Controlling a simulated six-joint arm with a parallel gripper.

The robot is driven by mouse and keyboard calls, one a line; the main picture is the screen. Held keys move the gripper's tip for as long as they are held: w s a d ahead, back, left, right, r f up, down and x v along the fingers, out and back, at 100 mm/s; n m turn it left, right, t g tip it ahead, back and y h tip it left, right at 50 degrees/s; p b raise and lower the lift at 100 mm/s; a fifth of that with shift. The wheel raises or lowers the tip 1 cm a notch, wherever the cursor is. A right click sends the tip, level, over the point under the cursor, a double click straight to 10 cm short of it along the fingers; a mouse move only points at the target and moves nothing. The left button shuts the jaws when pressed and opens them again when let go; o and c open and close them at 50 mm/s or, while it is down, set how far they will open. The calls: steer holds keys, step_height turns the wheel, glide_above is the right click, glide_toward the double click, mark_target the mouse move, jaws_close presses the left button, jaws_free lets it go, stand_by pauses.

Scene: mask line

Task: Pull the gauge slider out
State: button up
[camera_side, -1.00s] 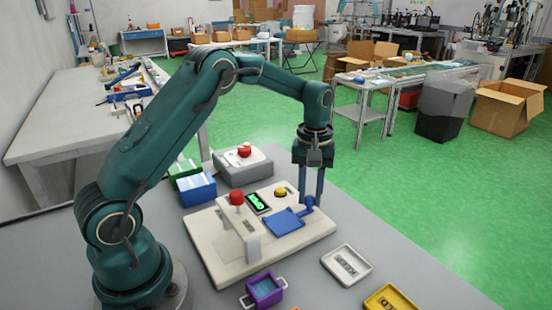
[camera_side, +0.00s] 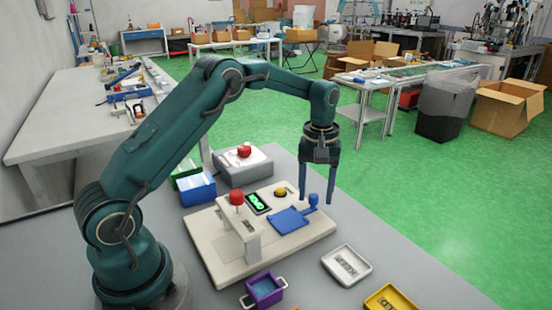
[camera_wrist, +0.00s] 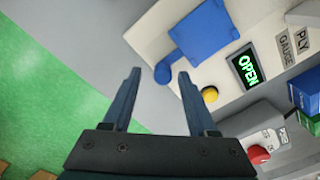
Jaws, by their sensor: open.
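The gauge slider is a flat blue plate (camera_side: 290,220) with an upright blue knob (camera_side: 313,200) at its right end, on a cream base (camera_side: 225,262). The wrist view shows the plate (camera_wrist: 208,38) and the knob (camera_wrist: 162,72) over the edge of the base. My gripper (camera_side: 317,201) is open and empty, its two fingers pointing down by the knob. In the wrist view the knob appears between the spread fingertips (camera_wrist: 158,73); I cannot tell how far beyond them it is. A display (camera_wrist: 247,67) reads OPEN in green.
On the base are a yellow button (camera_side: 281,192) and a bracket with a red knob (camera_side: 237,198). A grey box with a red button (camera_side: 244,151) and a blue bin (camera_side: 198,189) stand behind. A white tray (camera_side: 335,258), yellow tray (camera_side: 380,302) and purple bin (camera_side: 258,302) lie in front.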

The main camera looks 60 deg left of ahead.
steer(key=shift+r, duration=2.55)
steer(key=shift+r, duration=0.1)
steer(key=s+d+r+m+t, duration=0.3)
steer(key=s+d+r+t, duration=0.15)
steer(key=s+r, duration=0.7)
steer(key=s+d+f+m, duration=0.1)
steer(key=s+f+m, duration=0.1)
steer(key=s, duration=0.3)
steer(key=s+d+f+m+t, duration=0.1)
steer(key=s+f+m, duration=0.2)
steer(key=s+m, duration=0.1)
steer(key=shift+s+d+f, duration=0.25)
steer(key=shift+s, duration=0.25)
